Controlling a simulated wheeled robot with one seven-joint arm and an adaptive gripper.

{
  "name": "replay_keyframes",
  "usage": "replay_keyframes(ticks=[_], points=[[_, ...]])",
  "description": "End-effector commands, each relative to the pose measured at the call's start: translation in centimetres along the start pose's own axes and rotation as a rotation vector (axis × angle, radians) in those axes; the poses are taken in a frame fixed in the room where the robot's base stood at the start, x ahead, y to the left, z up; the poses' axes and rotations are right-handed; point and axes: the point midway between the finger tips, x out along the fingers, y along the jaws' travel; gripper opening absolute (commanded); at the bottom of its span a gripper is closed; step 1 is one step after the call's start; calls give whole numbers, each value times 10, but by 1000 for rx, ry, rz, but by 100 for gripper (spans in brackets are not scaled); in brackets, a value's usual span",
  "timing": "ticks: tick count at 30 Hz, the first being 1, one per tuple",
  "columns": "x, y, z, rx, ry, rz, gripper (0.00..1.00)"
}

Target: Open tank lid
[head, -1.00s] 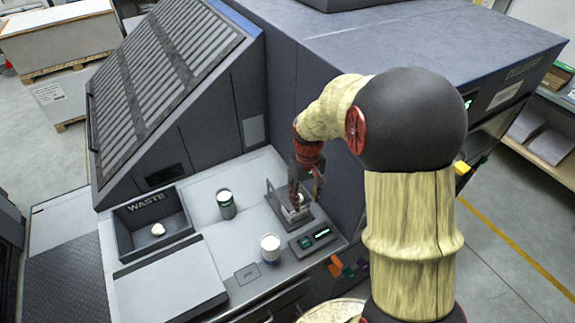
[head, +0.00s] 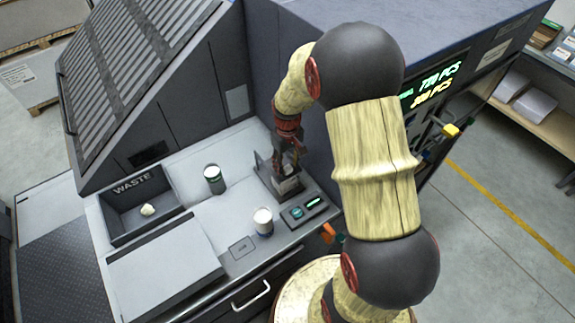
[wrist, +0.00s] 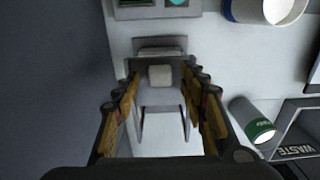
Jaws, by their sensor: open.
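The tank (head: 287,187) is a small grey box with an upright bracket, on the worktop against the dark machine housing. Its lid (wrist: 160,75) shows in the wrist view as a grey plate with a pale square block on top. I cannot tell whether the lid is closed. My gripper (head: 288,160) points down over the tank. In the wrist view my gripper (wrist: 161,82) is open, with one finger on each side of the block. No clear contact shows. In the head view the fingers partly hide the lid.
A green-labelled bottle (head: 214,178) and a blue-labelled bottle (head: 263,222) stand nearby. A small control panel (head: 304,210) is in front of the tank. The WASTE bin (head: 108,212) at left holds a pale crumpled piece. The machine housing (head: 262,75) rises close behind.

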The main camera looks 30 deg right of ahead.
Motion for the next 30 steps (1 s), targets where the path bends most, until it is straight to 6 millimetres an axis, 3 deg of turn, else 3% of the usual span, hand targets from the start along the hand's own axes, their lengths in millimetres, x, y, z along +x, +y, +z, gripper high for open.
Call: replay_keyframes(ticks=[10, 30], points=[[4, 0, 0, 0, 1, 0, 42], [4, 0, 0, 0, 1, 0, 4]])
